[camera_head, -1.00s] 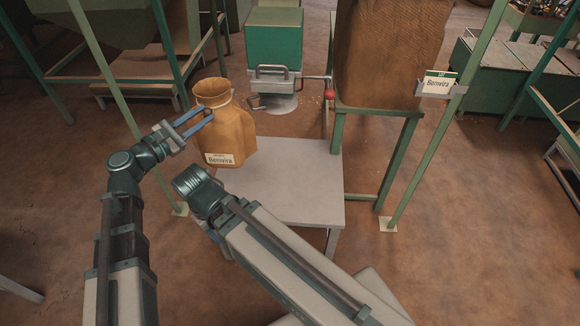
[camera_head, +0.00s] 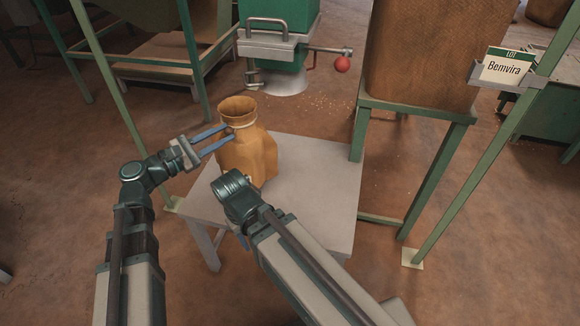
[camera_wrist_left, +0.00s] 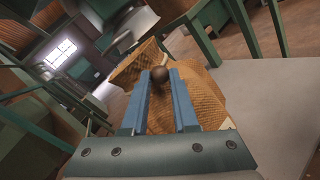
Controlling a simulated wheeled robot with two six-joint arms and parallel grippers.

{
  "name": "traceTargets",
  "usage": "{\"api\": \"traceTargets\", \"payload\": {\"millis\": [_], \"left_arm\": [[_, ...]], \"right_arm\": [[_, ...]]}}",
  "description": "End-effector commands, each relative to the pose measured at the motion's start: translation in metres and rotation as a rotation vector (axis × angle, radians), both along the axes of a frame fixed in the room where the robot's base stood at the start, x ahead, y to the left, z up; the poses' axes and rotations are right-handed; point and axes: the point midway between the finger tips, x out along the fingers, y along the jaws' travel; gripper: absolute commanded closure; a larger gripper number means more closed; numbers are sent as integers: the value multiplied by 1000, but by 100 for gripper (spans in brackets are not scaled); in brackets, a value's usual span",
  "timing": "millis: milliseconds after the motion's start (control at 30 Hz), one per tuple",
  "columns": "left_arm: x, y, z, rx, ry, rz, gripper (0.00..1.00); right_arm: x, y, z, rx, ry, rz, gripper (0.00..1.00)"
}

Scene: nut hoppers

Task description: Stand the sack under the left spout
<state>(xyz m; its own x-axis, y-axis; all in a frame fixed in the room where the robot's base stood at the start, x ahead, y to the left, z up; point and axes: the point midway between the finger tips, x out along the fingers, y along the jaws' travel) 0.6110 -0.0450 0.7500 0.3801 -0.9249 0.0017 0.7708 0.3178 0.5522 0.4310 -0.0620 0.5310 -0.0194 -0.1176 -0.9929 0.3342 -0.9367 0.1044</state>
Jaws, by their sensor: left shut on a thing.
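The brown woven sack (camera_head: 255,158) is upright with its mouth open, over the grey table (camera_head: 320,190). Whether its base touches the tabletop I cannot tell. My left gripper (camera_head: 232,132) is shut on it from the left at the neck. The left wrist view shows the blue fingers (camera_wrist_left: 160,95) with a dark round knob between their tips, against the sack (camera_wrist_left: 208,95). A grey spout (camera_head: 275,82) under a green box is behind the sack, to its upper right. My right wrist is in front of the sack's lower part; its gripper is mostly hidden.
A handle with a red knob (camera_head: 342,64) sticks out right of the spout. A large brown bin (camera_head: 420,50) stands on a green frame right of the table. A "Bemvira" lot card (camera_head: 506,68) is on a green post. The table's right half is clear.

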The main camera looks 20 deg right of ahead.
Motion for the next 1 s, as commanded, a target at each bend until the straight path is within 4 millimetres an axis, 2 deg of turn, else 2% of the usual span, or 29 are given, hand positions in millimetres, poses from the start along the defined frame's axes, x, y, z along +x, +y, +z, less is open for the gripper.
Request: {"api": "traceTargets", "payload": {"millis": [133, 233, 700, 800, 1000], "left_arm": [[2, -3, 0, 0, 0, -1, 100], [8, -18, -2, -1, 0, -4, 100], [52, -125, -13, 0, 0, -4, 100], [57, -139, -14, -1, 0, -3, 100], [61, -149, -15, 0, 0, 0, 100]], "right_arm": [[0, 0, 0, 0, 0, 0, 50], [0, 0, -2, 0, 0, 0, 50], [0, 0, -13, 2, 0, 3, 50], [0, 0, -14, 2, 0, 3, 50], [0, 0, -15, 2, 0, 3, 50]]}}
